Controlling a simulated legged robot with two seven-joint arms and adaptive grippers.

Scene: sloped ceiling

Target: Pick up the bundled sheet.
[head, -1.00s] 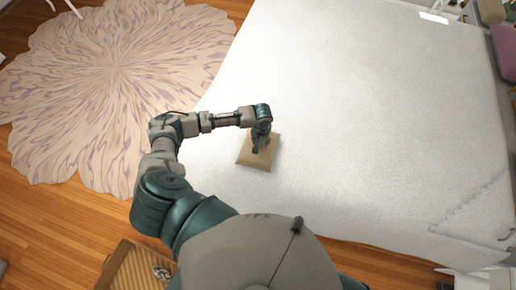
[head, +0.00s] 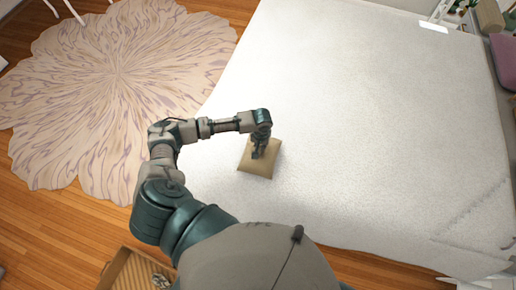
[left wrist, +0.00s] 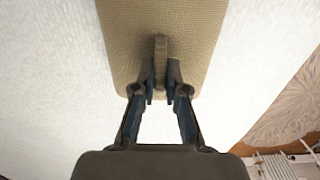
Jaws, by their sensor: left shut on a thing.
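The bundled sheet is a tan, cushion-like square bundle (head: 262,167) on the white bed, near its front left part. It fills the upper middle of the left wrist view (left wrist: 200,30), with a raised narrow tab or fold at its middle. My left gripper (head: 258,153) is over the bundle and points down at it. In the left wrist view its two fingers (left wrist: 160,90) are closed in on the raised tab, one on each side. The bundle's underside is hidden, so I cannot tell whether it touches the bed. My right gripper is not in view.
The white bed (head: 370,110) is broad and mostly clear around the bundle. A pale patterned rug (head: 110,90) lies on the wooden floor (head: 60,225) at left. A wooden crate-like box (head: 128,268) stands at the front left. Pillows lie at the far right.

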